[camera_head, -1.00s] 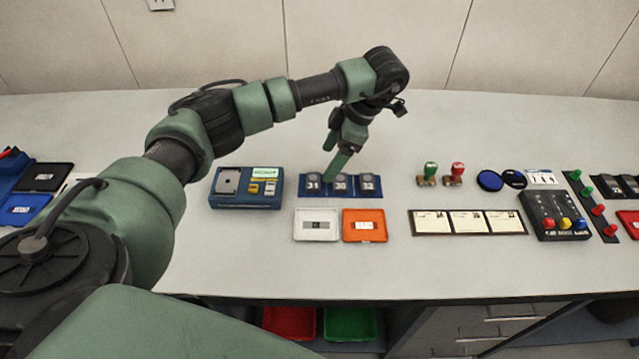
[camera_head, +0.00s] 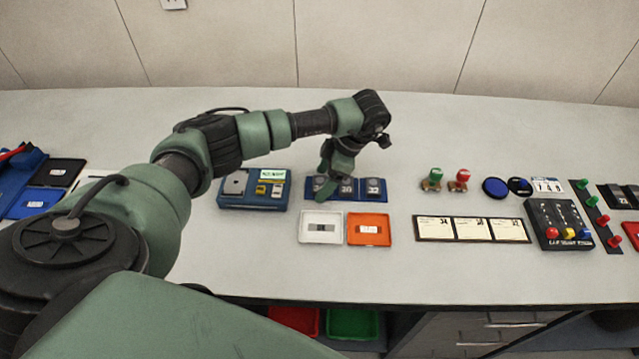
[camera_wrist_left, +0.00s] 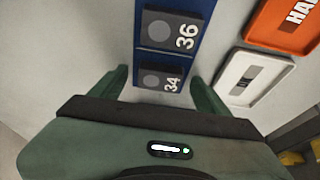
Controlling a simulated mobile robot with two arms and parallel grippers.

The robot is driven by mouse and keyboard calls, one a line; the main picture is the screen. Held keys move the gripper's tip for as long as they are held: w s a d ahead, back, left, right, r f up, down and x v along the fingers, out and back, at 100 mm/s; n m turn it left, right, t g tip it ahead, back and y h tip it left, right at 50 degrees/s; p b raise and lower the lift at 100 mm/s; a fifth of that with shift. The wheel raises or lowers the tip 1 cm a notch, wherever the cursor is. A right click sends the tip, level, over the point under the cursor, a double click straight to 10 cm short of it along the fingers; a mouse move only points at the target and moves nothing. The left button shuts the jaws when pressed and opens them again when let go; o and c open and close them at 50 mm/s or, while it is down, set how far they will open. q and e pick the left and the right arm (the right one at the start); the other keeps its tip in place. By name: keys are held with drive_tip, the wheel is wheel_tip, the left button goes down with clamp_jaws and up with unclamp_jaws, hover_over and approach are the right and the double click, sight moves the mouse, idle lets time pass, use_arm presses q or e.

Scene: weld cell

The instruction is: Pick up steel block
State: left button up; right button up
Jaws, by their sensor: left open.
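Several grey steel blocks, each with a round spot and a number, sit in a row on a blue rack (camera_head: 384,198). The right-hand block (camera_head: 373,187) and the middle block (camera_head: 346,188) show clearly; the left-hand one is partly hidden by my left gripper (camera_head: 325,184). In the left wrist view, a block marked 34 (camera_wrist_left: 153,80) lies between the open fingers of the left gripper (camera_wrist_left: 158,74), and a block marked 36 (camera_wrist_left: 160,31) lies beyond it. The fingers appear apart from block 34, and the gripper is empty. My right gripper is out of view.
A blue device box (camera_head: 252,204) stands just left of the rack. A white tray (camera_head: 321,240) and an orange tray (camera_head: 370,241) lie in front. Stamps (camera_head: 458,181), a card strip (camera_head: 471,240) and a button box (camera_head: 560,225) stand right. The bench behind the rack is clear.

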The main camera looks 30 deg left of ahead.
use_arm(q)
clamp_jaws()
drive_tip(key=shift+r, duration=0.1)
